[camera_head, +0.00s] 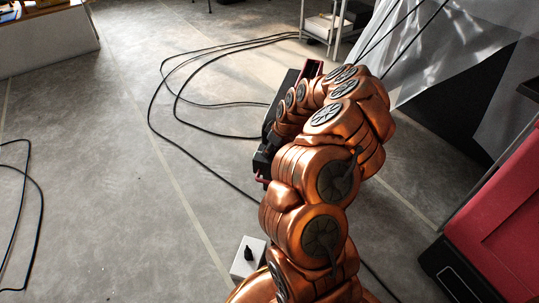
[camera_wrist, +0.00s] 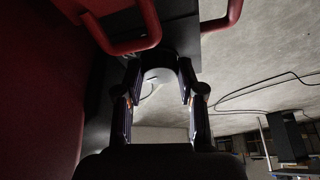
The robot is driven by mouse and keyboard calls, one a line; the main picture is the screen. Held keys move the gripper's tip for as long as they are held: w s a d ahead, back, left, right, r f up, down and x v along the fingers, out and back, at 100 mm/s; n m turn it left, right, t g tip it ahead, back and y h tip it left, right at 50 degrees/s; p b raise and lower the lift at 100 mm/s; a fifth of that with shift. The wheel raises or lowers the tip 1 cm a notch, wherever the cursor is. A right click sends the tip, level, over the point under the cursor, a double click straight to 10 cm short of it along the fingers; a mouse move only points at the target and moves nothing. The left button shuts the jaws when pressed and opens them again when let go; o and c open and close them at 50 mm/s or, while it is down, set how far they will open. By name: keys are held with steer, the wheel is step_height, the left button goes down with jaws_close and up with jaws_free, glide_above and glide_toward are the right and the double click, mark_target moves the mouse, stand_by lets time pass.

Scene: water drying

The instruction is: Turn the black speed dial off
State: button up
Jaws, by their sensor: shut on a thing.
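In the wrist view, my gripper (camera_wrist: 160,80) has one finger on each side of a dark rounded knob, which I take for the black speed dial (camera_wrist: 157,60). The fingertips close on its sides. The dial sits on a dark panel of a red and black machine (camera_wrist: 60,60). Its marking and the way it points cannot be made out. In the head view, my copper arm covers the gripper and the dial. Part of a red and black machine (camera_head: 313,69) shows behind the arm.
Red tube handles (camera_wrist: 135,46) stand out close to the fingers. In the head view, a white box with a black knob (camera_head: 248,254) is on the floor by my arm. Black cables (camera_head: 165,85) cross the floor. A red case (camera_head: 500,225) stands at right. Left floor is mostly clear.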

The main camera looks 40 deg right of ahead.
steer(key=shift+f+n+y+b, duration=0.1)
steer(key=shift+n+y+b, duration=0.4)
steer(key=shift+n+b, duration=1.3)
steer(key=shift+g+b, duration=0.4)
steer(key=shift+b, duration=0.25)
steer(key=o, duration=1.1)
steer(key=shift+o, duration=0.2)
steer(key=shift+d+r+p, duration=0.1)
steer(key=shift+r+p, duration=0.15)
steer(key=shift+p, duration=0.05)
